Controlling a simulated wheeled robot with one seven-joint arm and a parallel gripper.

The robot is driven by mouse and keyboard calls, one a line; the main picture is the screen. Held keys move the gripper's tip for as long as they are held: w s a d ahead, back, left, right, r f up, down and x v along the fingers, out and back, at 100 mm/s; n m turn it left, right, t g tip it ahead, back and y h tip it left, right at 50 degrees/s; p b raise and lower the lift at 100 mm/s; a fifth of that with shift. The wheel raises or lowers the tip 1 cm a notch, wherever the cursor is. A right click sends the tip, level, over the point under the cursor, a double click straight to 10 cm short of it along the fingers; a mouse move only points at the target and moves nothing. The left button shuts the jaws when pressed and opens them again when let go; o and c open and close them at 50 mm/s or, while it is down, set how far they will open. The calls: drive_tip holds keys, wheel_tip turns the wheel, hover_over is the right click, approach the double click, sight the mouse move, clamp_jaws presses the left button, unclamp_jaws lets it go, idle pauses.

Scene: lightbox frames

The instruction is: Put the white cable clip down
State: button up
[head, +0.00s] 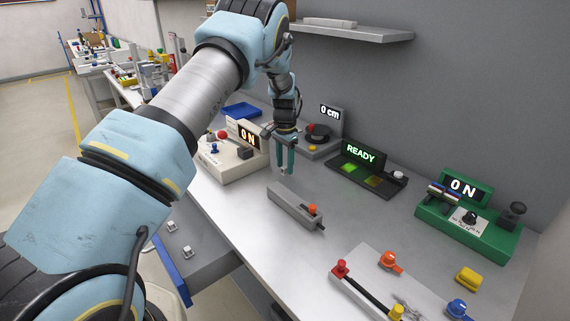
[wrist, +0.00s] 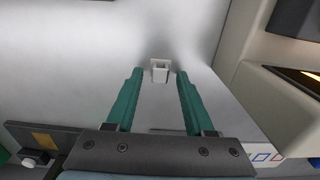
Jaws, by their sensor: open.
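The white cable clip (wrist: 159,66) is a small square piece in the wrist view, between and just beyond the green fingertips. A gap shows on each side of it, and it appears to rest on the grey bench top (wrist: 100,50). My gripper (wrist: 160,76) is open around it, with its fingers pointing down at the bench. In the head view my gripper (head: 284,171) is low over the bench, beside the cream box with the ON display (head: 228,165). The clip cannot be made out clearly there.
A grey slider block with an orange knob (head: 297,205) lies just in front of my gripper. A black READY panel (head: 367,170) and a green ON box (head: 468,220) stand to the right. An open drawer (head: 205,262) at lower left holds two small white clips (head: 187,252).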

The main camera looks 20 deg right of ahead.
sight(285, 167)
wheel_tip(285, 167, up, 12)
drive_tip(key=b, duration=0.3)
drive_tip(key=shift+b, duration=0.35)
